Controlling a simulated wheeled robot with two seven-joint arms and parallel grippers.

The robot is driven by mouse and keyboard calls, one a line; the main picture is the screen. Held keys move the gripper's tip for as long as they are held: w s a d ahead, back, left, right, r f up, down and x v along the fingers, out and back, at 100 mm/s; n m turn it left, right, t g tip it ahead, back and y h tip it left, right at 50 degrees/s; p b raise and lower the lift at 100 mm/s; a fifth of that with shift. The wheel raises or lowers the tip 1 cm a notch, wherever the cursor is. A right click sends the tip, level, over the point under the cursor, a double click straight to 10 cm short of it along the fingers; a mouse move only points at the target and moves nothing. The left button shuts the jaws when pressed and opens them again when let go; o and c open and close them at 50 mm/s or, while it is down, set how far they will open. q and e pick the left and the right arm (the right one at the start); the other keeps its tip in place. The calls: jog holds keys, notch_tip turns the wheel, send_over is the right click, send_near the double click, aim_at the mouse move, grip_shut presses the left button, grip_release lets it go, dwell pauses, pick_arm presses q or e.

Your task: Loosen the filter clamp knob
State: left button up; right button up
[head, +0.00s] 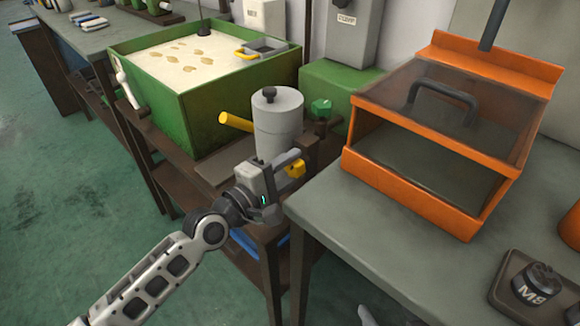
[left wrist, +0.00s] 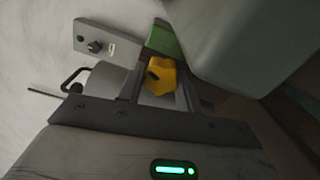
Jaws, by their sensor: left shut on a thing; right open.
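The yellow clamp knob (head: 296,168) is at the lower right of the grey filter canister (head: 277,128). My left gripper (head: 283,171) is at the knob, below and in front of the canister. In the left wrist view the lobed knob (left wrist: 161,76) sits between my two fingers, which are shut on it. The fingers hide part of the knob. The canister stands upright with a dark knob on its lid, and a yellow lever (head: 235,121) sticks out to its left.
A green tank (head: 212,118) of pale liquid stands behind left. Open floor lies left.

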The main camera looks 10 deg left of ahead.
pick_arm(q)
jog(key=shift+m, duration=1.1)
jog(key=o, duration=1)
jog(key=shift+s+a, duration=0.1)
jog(key=v, duration=1.5)
jog(key=shift+s+a+b, duration=0.2)
jog(key=shift+s+b, duration=0.1)
jog(key=shift+s, duration=0.05)
jog(key=shift+r, duration=0.1)
